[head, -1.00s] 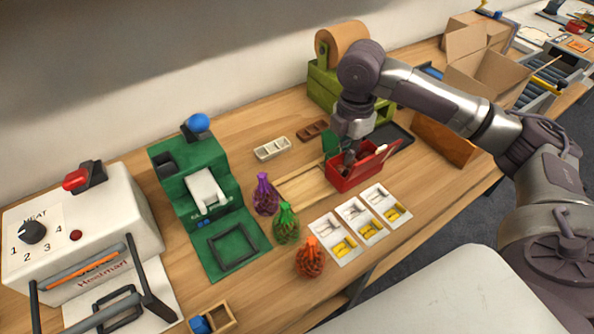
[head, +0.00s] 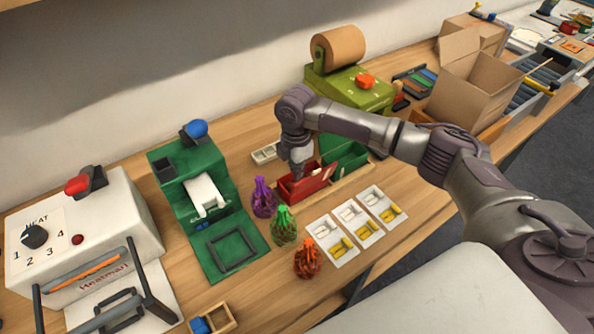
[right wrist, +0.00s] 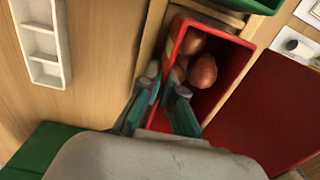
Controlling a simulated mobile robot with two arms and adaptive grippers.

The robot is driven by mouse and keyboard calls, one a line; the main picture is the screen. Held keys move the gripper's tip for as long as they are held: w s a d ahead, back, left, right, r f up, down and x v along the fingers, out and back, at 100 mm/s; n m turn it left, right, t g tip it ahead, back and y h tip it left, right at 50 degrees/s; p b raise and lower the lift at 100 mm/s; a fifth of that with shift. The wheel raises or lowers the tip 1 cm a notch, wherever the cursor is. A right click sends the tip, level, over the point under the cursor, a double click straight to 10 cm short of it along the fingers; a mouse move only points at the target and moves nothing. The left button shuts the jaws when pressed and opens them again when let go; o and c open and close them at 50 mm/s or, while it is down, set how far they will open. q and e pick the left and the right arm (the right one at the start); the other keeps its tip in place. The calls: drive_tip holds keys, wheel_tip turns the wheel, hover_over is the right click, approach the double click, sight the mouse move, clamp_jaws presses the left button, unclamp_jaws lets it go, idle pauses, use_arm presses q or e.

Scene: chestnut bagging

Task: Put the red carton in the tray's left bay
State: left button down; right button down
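The red carton (head: 312,187) is at the left bay of the wooden tray (head: 346,183), with its lid flap open toward the front. Brown chestnuts show inside it in the right wrist view (right wrist: 250,75). A green carton (head: 347,155) stands in the bay to its right. My right gripper (head: 298,170) points down at the red carton's left end. In the right wrist view its fingers (right wrist: 167,88) are on either side of the carton's wall, closed on it. Whether the carton's base rests fully on the bay floor is hidden. My left gripper is not in view.
Purple (head: 263,198), green (head: 284,227) and orange (head: 307,259) net bags stand front left of the tray. White cards (head: 332,241) lie in front. A pale divided dish (head: 265,153) is behind. A green machine (head: 195,185) stands at left, a paper-roll dispenser (head: 345,90) behind right.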

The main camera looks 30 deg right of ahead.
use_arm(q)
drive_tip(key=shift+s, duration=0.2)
use_arm(e)
drive_tip(key=shift+f, duration=0.15)
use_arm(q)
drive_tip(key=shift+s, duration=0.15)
use_arm(e)
drive_tip(key=c, duration=1.3)
unclamp_jaws()
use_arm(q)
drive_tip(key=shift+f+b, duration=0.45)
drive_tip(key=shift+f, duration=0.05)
use_arm(e)
wheel_tip(320, 180, up, 12)
drive_tip(key=shift+r, duration=0.1)
drive_tip(key=shift+w, duration=0.1)
